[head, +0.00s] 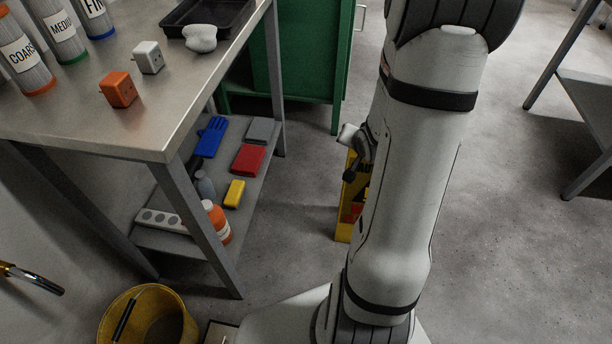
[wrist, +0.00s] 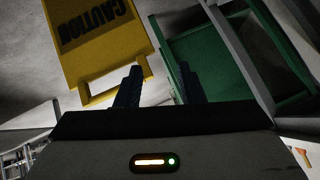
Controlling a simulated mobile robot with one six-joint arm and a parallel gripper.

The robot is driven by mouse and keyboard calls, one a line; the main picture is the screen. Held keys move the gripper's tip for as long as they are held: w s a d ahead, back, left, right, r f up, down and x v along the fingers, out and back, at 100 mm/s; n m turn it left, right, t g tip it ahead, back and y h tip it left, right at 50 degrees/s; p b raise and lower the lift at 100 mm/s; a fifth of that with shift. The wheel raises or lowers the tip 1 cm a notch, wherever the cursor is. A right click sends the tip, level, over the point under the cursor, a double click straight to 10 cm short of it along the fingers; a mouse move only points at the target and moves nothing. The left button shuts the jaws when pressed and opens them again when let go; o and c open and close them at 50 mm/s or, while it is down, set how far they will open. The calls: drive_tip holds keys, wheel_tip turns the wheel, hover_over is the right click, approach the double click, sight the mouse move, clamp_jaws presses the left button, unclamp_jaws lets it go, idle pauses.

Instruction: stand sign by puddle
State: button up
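The yellow caution sign (head: 346,192) appears upright at floor level in the head view, mostly hidden behind my arm. In the wrist view the sign (wrist: 95,40) fills the upper left, its "CAUTION" lettering inverted and its cut-out handle edge toward my gripper. My gripper (wrist: 157,82) is open, its two dark fingers apart with nothing visible between them. The left finger overlaps the corner of the sign's handle in the picture; I cannot tell whether they touch. The fingertips are hidden in the head view. No puddle can be made out in either view.
A metal workbench (head: 150,135) with a loaded lower shelf stands at left. A yellow bucket (head: 180,325) is at the bottom left. A green cabinet (head: 330,60) stands behind the sign. Another table (head: 590,100) is at right. The floor (head: 490,240) right of my arm is clear.

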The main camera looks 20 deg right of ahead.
drive_tip(key=s+a+r+n+g+y, duration=0.1)
drive_tip(key=s+a+r+n+g, duration=0.2)
drive_tip(key=s+a+r, duration=0.3)
drive_tip(key=s+a+r+n+g+y, duration=0.1)
drive_tip(key=s+a+r+n+g, duration=0.3)
drive_tip(key=s+a, duration=0.5)
drive_tip(key=a+r+n, duration=0.1)
drive_tip(key=a+r, duration=0.1)
drive_tip(key=a, duration=0.3)
drive_tip(key=shift+s+r+n, duration=0.25)
drive_tip(key=shift+s+n, duration=0.05)
wheel_tip(320, 180, up, 30)
drive_tip(key=t+p, duration=0.1)
drive_tip(key=p, duration=2.6)
drive_tip(key=shift+s+r+p, duration=0.2)
drive_tip(key=shift+r+p, duration=0.05)
drive_tip(key=shift+p, duration=0.05)
